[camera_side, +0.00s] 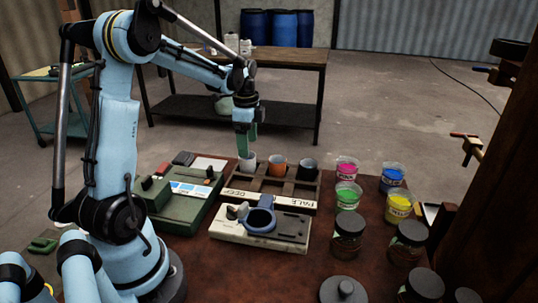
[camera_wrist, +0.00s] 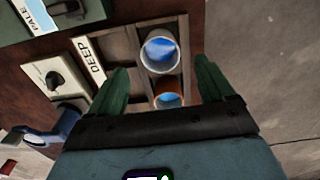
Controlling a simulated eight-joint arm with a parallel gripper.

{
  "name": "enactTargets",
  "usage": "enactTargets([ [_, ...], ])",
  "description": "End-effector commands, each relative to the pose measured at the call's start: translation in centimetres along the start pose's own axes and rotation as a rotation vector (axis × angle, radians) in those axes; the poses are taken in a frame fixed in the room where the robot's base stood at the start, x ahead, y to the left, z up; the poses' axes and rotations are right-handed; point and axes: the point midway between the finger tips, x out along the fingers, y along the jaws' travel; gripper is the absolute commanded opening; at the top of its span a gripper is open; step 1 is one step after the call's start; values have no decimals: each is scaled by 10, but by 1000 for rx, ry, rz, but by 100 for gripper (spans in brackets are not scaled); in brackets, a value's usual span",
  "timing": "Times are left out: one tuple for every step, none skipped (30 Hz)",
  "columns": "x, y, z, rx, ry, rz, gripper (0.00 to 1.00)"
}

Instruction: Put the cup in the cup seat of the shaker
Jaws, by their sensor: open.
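A pale grey-white cup (camera_side: 247,164) stands in the left end of a dark wooden rack. In the wrist view this cup (camera_wrist: 160,66) shows blue inside. My gripper (camera_side: 245,148) is open above it, its green fingers to either side of the cup in the wrist view (camera_wrist: 160,68); I cannot tell whether they touch it. An orange cup (camera_side: 277,168) and a dark cup (camera_side: 308,168) stand to its right in the rack. The shaker (camera_side: 230,228) is a cream box in front, with a blue ring-shaped cup seat (camera_side: 261,222) that looks empty.
The rack (camera_side: 262,187) carries DEEP and PALE labels. A green machine (camera_side: 180,200) stands left of the shaker. Several paint jars, pink (camera_side: 346,171), green (camera_side: 347,196), blue (camera_side: 391,181) and yellow (camera_side: 399,207), stand at right. Dark-lidded jars (camera_side: 408,243) are in front of them.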

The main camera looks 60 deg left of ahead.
Motion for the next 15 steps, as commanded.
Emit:
enactTargets([
  [4, 0, 0, 0, 0, 0, 82],
  [6, 0, 0, 0, 0, 0, 82],
  [8, 0, 0, 0, 0, 0, 82],
  [9, 0, 0, 0, 0, 0, 82],
  [10, 0, 0, 0, 0, 0, 82],
  [13, 0, 0, -1, 0, 0, 82],
  [16, 0, 1, -1, 0, 0, 82],
  [19, -1, 1, -1, 0, 0, 82],
  [24, -1, 2, -1, 0, 0, 82],
  [29, -1, 2, -1, 0, -1, 82],
  [33, -1, 3, -1, 0, 0, 82],
  [39, -2, 4, -1, 0, -1, 82],
  [43, -2, 4, 0, 0, -1, 82],
  [47, -2, 4, 0, 0, -1, 82],
  [51, -2, 4, 0, 0, -1, 82],
])
